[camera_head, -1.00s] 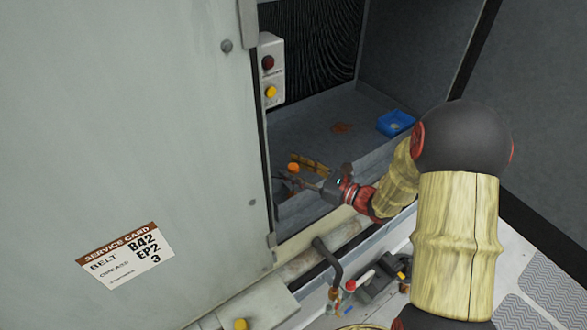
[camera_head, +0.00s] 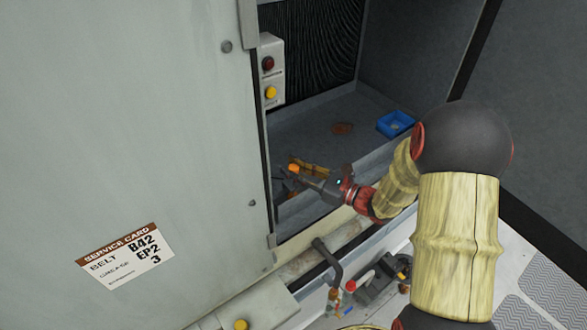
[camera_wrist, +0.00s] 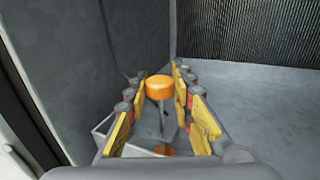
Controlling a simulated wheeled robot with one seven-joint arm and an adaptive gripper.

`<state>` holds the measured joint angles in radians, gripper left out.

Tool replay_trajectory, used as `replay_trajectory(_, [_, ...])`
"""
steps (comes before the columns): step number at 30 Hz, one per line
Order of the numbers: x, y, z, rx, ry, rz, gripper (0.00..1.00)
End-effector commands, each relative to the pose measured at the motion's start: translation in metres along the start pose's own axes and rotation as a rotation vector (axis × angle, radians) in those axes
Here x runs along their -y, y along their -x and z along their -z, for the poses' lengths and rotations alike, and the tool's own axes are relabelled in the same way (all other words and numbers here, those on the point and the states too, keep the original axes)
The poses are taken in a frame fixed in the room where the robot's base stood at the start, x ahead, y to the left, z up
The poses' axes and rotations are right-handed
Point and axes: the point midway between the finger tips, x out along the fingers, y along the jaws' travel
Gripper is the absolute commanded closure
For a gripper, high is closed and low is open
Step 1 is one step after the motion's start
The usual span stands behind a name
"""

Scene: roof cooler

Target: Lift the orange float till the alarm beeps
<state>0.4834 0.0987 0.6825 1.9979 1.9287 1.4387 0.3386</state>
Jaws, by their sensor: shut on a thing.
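The orange float (camera_head: 294,169) is in the opening of the grey cooler cabinet. In the wrist view the float (camera_wrist: 160,87) is a round orange cap on a thin grey stem, between the tips of my yellow-padded fingers. My gripper (camera_head: 298,175) reaches in from the right and is shut on the float. In the wrist view my gripper (camera_wrist: 161,92) has a finger on each side of the float. A grey box with a dark red lamp and a yellow button (camera_head: 271,68) is on the opening's left edge. The float's lower mounting is partly hidden.
A blue tray (camera_head: 395,124) and a brown leaf (camera_head: 342,129) lie on the cabinet floor. A large grey panel with a service card (camera_head: 127,256) fills the left. A pipe (camera_head: 328,262) and assorted tools (camera_head: 375,280) lie in front.

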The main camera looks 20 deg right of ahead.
Motion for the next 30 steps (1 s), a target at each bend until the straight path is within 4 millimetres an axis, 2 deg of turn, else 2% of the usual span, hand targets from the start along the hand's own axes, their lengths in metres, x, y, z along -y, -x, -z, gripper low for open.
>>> replay_trajectory(11, [0.0, 0.0, -0.001, 0.0, 0.0, 0.0, 1.0])
replay_trajectory(21, [0.0, 0.0, -0.026, 0.0, 0.0, 0.0, 1.0])
replay_trajectory(29, [0.0, 0.0, -0.024, 0.0, 0.0, 0.0, 1.0])
replay_trajectory(30, [0.0, 0.0, -0.024, 0.0, 0.0, 0.0, 0.75])
